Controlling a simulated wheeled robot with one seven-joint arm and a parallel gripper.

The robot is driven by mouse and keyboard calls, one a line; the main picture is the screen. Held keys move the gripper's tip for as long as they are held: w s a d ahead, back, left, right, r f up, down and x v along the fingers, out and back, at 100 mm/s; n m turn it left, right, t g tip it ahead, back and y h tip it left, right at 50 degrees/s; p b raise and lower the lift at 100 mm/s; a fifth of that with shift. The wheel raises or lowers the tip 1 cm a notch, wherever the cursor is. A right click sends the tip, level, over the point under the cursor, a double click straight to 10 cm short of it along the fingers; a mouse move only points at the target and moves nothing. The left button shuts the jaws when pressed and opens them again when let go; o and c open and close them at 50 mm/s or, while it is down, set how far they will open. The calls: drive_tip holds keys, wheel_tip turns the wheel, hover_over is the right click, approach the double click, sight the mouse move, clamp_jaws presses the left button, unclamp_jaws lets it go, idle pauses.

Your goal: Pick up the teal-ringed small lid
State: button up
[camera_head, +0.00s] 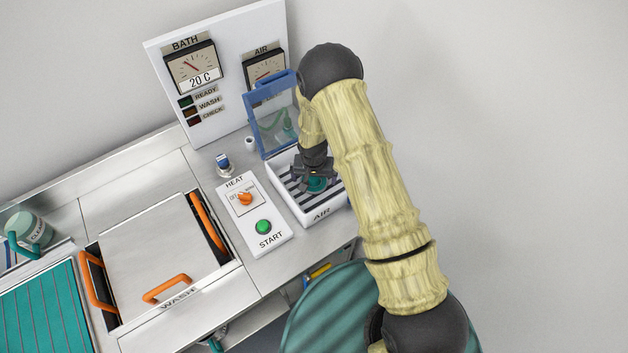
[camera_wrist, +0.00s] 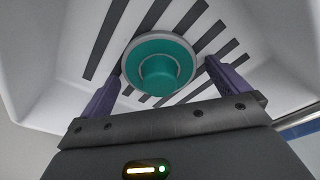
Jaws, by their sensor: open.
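The teal-ringed small lid (camera_wrist: 158,68) lies on the slotted floor of the white AIR tray, with a teal knob at its middle and a pale rim. In the head view the lid (camera_head: 317,184) shows as a small teal patch, partly hidden by my gripper. My gripper (camera_wrist: 162,88) is open, with its two purple fingers on either side of the lid and apart from it. In the head view my gripper (camera_head: 314,172) reaches down into the tray.
The white AIR tray (camera_head: 316,214) has raised walls close around my gripper. Its blue-framed clear cover (camera_head: 275,128) stands open behind. The HEAT and START panel (camera_head: 252,216) is left of the tray. The WASH lid (camera_head: 152,255) with orange handles is farther left.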

drive_tip(key=c, duration=1)
wheel_tip(320, 180, up, 10)
drive_tip(key=shift+b, duration=1.15)
drive_tip(key=shift+s+f, duration=0.1)
